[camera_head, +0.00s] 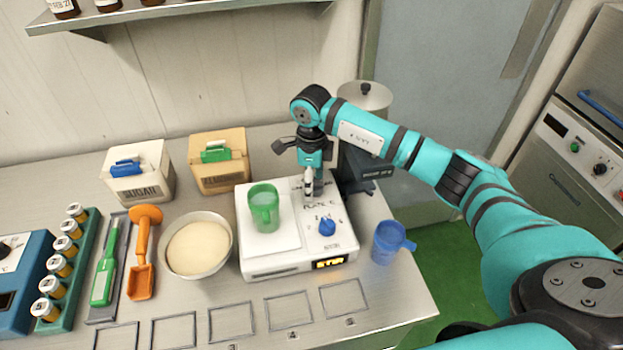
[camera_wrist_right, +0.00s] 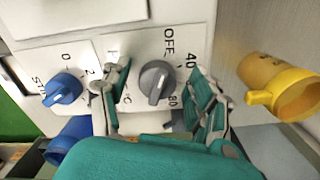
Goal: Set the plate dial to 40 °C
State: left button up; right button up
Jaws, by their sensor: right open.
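The white hot plate unit (camera_head: 285,262) stands on the steel counter. Its grey plate dial (camera_wrist_right: 156,82) shows in the right wrist view, with OFF, 40, 80 and °C printed around it; I cannot tell surely where its pointer stands. My right gripper (camera_head: 308,188) is above the unit's back right part. In the right wrist view the open fingers of this gripper (camera_wrist_right: 158,97) lie on either side of the grey dial, apart from it. A blue knob (camera_head: 327,227) sits nearer the unit's front; it also shows in the wrist view (camera_wrist_right: 62,92). My left gripper is out of view.
A green beaker (camera_head: 264,208) stands on the unit's plate. A blue cup (camera_head: 388,243) is right of the unit, a bowl (camera_head: 198,247) left. A yellow cup (camera_wrist_right: 288,88) shows in the wrist view. Two boxes (camera_head: 139,172) (camera_head: 219,161) stand behind.

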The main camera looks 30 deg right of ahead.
jog(key=c, duration=1.1)
jog(key=shift+m, duration=0.3)
jog(key=m+b, duration=0.2)
jog(key=m, duration=0.1)
jog(key=shift+w+d+m, duration=0.1)
jog(key=shift+d+m, duration=0.05)
jog(key=shift+m, duration=0.15)
jog(key=shift+d+m+b, duration=0.15)
jog(key=shift+m+b, duration=0.65)
jog(key=shift+m, duration=1.5)
jog(key=shift+w, duration=0.1)
jog(key=o, duration=1.1)
